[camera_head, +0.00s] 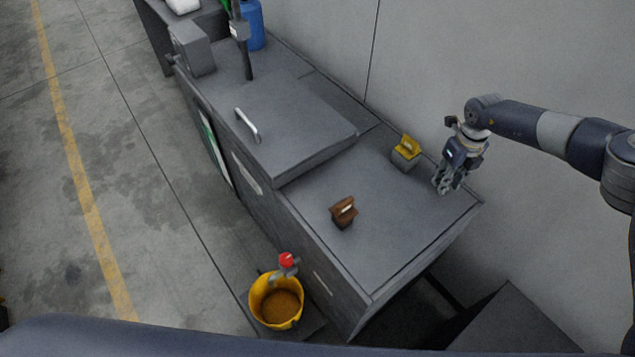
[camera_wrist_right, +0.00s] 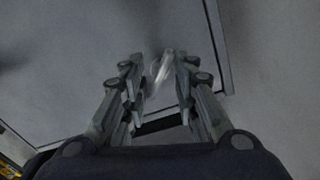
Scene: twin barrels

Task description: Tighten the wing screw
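My right gripper (camera_head: 441,187) is over the right end of the grey bench top, pointing down, close to the surface. In the right wrist view its fingers (camera_wrist_right: 157,72) are apart. A small pale, blurred shape (camera_wrist_right: 161,68) shows between the fingertips. It could be the wing screw or a glint on the metal, and I cannot tell whether the fingers touch it. No wing screw can be made out for certain in the head view. My left gripper is not in view.
On the bench top (camera_head: 395,235) stand a yellow-topped block (camera_head: 407,149), left of my right gripper, and a brown-topped block (camera_head: 343,211). A yellow bucket (camera_head: 256,301) is below a red-capped tap (camera_head: 286,261). A raised lid (camera_head: 290,120) has a handle. The wall is close behind.

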